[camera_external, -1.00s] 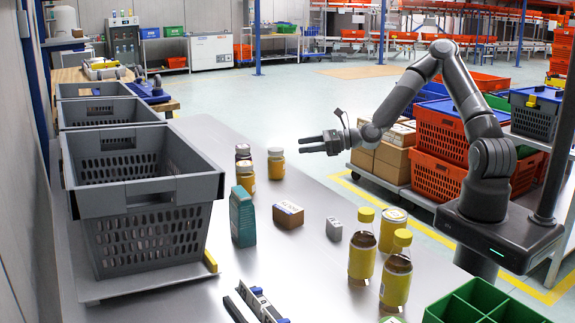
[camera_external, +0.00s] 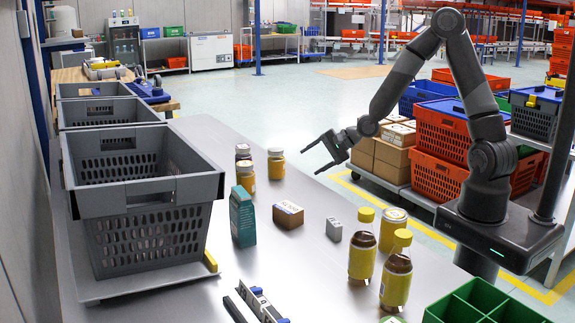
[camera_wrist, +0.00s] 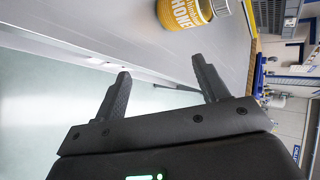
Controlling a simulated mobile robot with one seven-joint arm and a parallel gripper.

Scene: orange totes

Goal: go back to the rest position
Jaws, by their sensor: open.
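My gripper (camera_external: 319,159) is open and empty. In the external view it hangs in the air near the table's right edge, with its fingers pointing left and a little down. In the wrist view its two fingers (camera_wrist: 160,82) stand apart with nothing between them. A yellow-labelled honey jar (camera_wrist: 187,12) shows at the top of the wrist view, beyond the fingertips and apart from them. My arm is bent, with its elbow raised high above its base at the right.
The grey table (camera_external: 300,254) holds jars (camera_external: 276,163), a teal carton (camera_external: 243,217), a brown box (camera_external: 288,214), bottles (camera_external: 362,246) and grey crates (camera_external: 150,197). Cardboard boxes (camera_external: 392,157) and orange totes (camera_external: 437,177) stand behind my arm. A green divided bin (camera_external: 482,303) is at front right.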

